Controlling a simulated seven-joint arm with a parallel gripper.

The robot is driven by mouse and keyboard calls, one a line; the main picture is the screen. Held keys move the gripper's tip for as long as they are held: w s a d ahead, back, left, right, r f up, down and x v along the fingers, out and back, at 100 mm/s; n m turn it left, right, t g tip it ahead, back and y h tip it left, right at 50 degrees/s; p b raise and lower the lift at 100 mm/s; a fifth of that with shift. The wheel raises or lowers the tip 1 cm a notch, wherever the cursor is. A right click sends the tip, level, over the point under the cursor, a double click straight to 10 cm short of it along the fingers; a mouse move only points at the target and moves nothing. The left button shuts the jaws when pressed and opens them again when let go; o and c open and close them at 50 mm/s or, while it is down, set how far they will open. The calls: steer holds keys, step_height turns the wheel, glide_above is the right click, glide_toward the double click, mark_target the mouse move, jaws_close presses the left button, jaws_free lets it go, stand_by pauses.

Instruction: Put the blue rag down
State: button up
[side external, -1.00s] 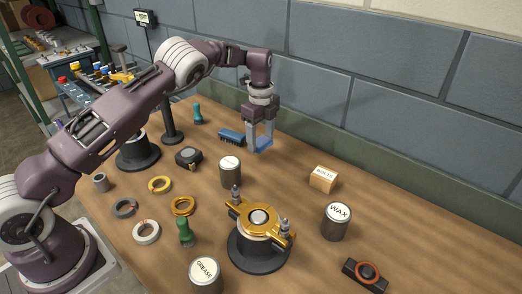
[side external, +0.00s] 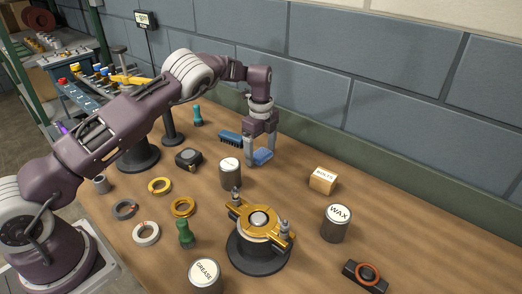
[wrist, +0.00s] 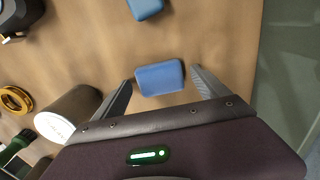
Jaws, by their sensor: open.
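The blue rag (side external: 262,157) is a small folded pad. In the side view it appears to lie on the wooden bench below my gripper (side external: 261,161), near the back wall. In the wrist view the rag (wrist: 160,79) lies between the two fingers of my gripper (wrist: 162,78). The fingers are spread, with a narrow gap at the right finger; whether the left finger touches the rag is hard to tell.
A labelled grey can (side external: 230,175) stands close in front. The bolts box (side external: 323,181) and wax can (side external: 336,223) stand to the right. The bench between rag and box is clear.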

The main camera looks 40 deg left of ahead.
step_height(320, 180, up, 12)
step_height(320, 180, up, 11)
steer(key=n+t, duration=0.1)
steer(key=n, duration=0.4)
glide_above(261, 153)
steer(key=s, duration=0.5)
steer(key=s+d+r+n+t+h, duration=0.15)
steer(key=s+r+n, duration=0.25)
steer(key=s+r, duration=0.45)
steer(key=s+d+f+n+t, duration=0.1)
steer(key=s+n, duration=0.2)
steer(key=s, duration=0.6)
steer(key=s+d+f+n+t+y, duration=0.1)
steer(key=s+d+f+n, duration=0.1)
steer(key=s, duration=0.7)
steer(key=s+d+f+n+t, duration=0.1)
steer(key=s+n, duration=0.3)
steer(key=s, duration=0.5)
steer(key=shift+s+d+f, duration=0.4)
steer(key=shift+d+f, duration=0.2)
steer(key=shift+f, duration=0.1)
steer(key=shift+y, duration=0.25)
stand_by(1.4)
